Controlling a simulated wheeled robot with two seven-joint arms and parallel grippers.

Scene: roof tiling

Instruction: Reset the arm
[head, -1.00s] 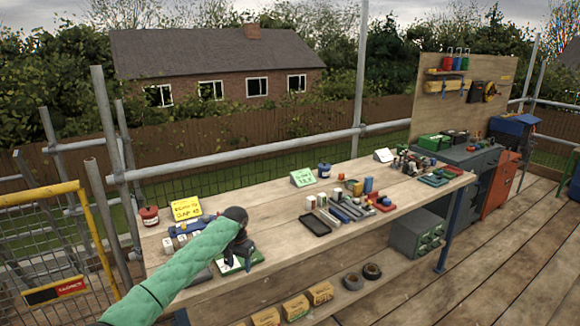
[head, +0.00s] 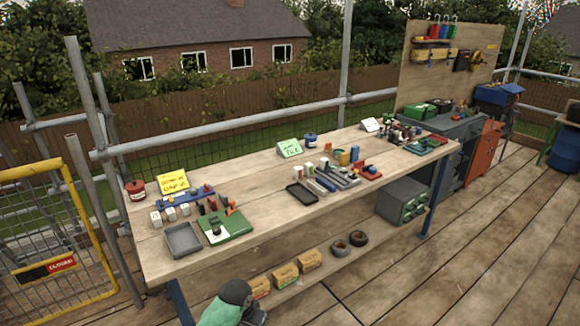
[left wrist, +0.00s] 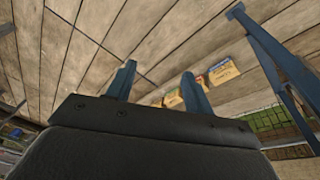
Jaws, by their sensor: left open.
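My left arm, in a green sleeve (head: 220,313), shows at the bottom of the head view. Its dark wrist (head: 236,293) is low in front of the workbench (head: 240,262), by the lower shelf. The fingertips are hidden in that view. In the left wrist view my left gripper (left wrist: 160,80) has its two blue-grey fingers spread apart with nothing between them. Wooden deck boards and part of the bench's underside lie beyond the fingers. My right gripper is in neither view.
The bench top holds a grey tray (head: 183,240), a green board (head: 226,228), a black tray (head: 302,193) and several small parts. Yellow boxes (head: 285,275) and dark rolls (head: 341,248) lie on the lower shelf. The deck (head: 450,260) at right is clear.

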